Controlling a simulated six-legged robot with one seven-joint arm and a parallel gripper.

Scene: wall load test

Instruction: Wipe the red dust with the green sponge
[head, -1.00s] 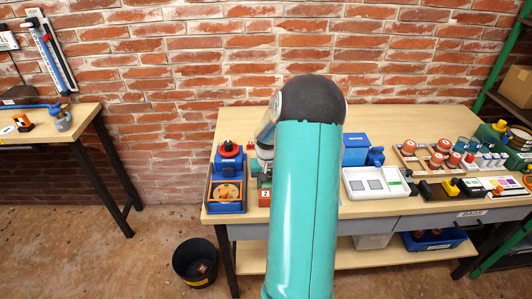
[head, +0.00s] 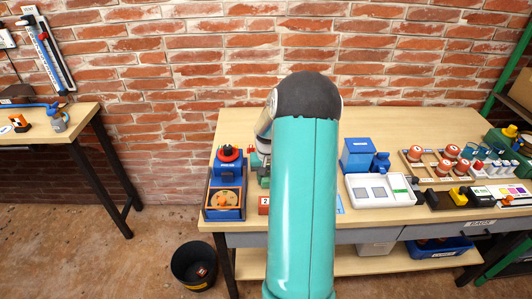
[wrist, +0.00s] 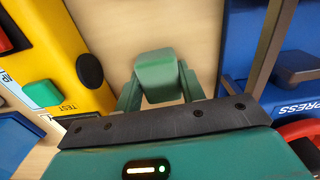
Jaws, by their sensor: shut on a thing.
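A green block that looks like the green sponge (wrist: 156,70) sits between the fingers of my gripper (wrist: 158,92) in the wrist view. My gripper is shut on it, over bare pale wood. In the head view my own teal arm hides most of the gripper and the middle of the table. A bit of green (head: 264,181) shows low at the arm's left side, and I cannot tell whether it is a finger or the sponge. I see no red dust in either view; it may lie behind my arm.
In the wrist view a yellow box (wrist: 62,50) with buttons stands left and a blue press (wrist: 290,75) right, leaving a narrow wooden gap.

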